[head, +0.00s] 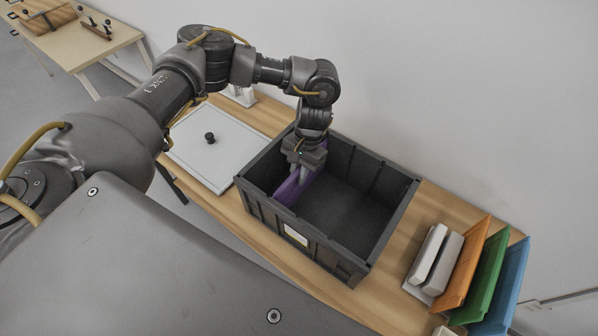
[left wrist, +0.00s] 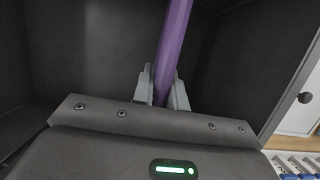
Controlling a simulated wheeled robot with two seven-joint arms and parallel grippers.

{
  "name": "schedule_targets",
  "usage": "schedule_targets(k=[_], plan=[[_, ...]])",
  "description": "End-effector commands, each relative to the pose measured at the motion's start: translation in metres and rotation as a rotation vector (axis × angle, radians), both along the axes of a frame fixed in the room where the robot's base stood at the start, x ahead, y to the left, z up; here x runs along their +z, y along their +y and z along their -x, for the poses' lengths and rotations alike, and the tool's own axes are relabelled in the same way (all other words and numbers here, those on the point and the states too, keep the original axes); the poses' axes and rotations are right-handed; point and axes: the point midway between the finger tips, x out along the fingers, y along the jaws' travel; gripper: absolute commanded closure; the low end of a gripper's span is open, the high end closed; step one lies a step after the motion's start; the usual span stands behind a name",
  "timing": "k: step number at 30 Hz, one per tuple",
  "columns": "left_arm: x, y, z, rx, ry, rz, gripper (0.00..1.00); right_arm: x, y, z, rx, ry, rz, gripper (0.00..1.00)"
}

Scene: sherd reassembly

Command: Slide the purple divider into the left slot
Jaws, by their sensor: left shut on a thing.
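The purple divider (head: 289,189) is inside the dark grey crate (head: 352,268), towards the crate's left end. It stands on edge across the crate. My left gripper (head: 305,172) reaches down into the crate and is shut on the divider's top edge. In the left wrist view the divider (left wrist: 173,45) runs between the two fingers (left wrist: 163,92). Dark crate walls surround it there. The divider's lower edge and the left slot are hidden, so I cannot tell how deep it sits. My right gripper is not in view.
The crate stands on a wooden table (head: 225,225). A white board with a black knob (head: 210,138) lies left of it. Orange (head: 464,264), green (head: 482,278) and blue (head: 507,285) panels stand at the right, beside pale blocks (head: 428,252). The crate's right part is empty.

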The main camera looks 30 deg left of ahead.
Motion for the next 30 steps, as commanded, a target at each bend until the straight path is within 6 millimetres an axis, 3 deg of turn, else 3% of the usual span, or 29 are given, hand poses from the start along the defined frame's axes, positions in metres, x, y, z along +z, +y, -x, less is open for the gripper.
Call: schedule_targets(k=[12,13,18,30], plan=[[-0.0034,-0.0002,0.0000,0.000,0.000,0.001,1.00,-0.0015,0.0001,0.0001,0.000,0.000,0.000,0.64],[-0.0034,-0.0002,0.0000,0.000,0.000,0.000,0.83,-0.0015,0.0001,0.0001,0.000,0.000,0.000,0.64],[-0.0033,-0.0001,0.0001,0.000,0.000,0.000,0.61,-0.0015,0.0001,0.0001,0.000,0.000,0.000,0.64],[0.0059,-0.0008,-0.0036,-0.002,-0.002,0.002,0.60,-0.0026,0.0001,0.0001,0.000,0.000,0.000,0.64]])
